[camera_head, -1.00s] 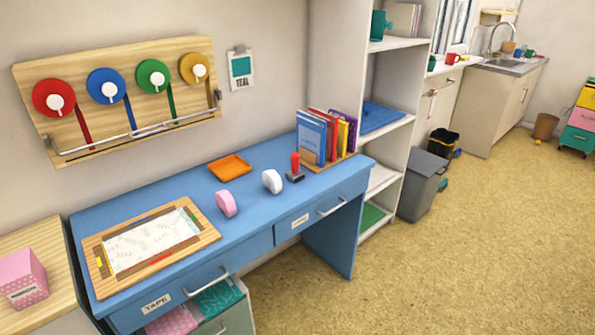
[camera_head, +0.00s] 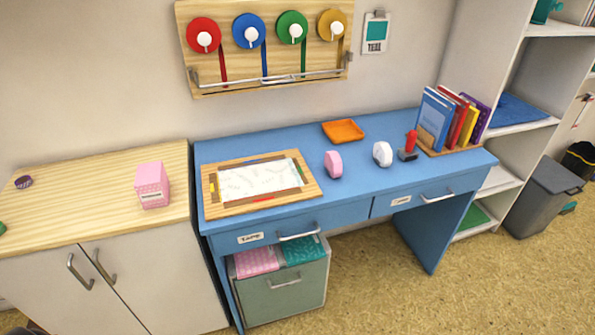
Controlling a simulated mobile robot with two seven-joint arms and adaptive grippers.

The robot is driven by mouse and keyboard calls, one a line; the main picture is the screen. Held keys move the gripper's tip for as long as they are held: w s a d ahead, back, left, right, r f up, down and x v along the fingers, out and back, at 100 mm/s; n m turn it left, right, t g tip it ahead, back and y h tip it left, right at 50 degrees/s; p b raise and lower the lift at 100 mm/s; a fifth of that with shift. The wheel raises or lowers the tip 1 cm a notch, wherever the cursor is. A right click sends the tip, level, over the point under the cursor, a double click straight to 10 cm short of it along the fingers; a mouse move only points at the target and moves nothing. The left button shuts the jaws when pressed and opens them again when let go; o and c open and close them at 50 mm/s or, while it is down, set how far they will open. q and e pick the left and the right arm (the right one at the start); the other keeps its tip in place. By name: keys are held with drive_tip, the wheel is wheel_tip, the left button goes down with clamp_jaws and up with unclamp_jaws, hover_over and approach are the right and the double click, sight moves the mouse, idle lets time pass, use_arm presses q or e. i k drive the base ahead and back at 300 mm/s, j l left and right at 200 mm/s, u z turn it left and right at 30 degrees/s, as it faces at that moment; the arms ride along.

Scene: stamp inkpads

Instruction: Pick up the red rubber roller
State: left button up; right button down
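A small object with an upright red handle and a dark base (camera_head: 410,146) stands on the blue desk (camera_head: 350,197), near its right end. It is too small to tell whether it is the rubber roller or a stamp. No other thing in view looks clearly like a red roller. Neither of my grippers is in view.
Beside the red-handled object stand a white dispenser (camera_head: 382,154), a pink dispenser (camera_head: 333,164) and a book rack (camera_head: 455,151). An orange tray (camera_head: 343,131) lies behind. A framed board (camera_head: 213,205) lies left. Open floor (camera_head: 385,300) lies in front.

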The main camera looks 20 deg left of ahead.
sight(407, 154)
drive_tip(key=i+l+z, duration=0.1)
drive_tip(key=i, duration=0.75)
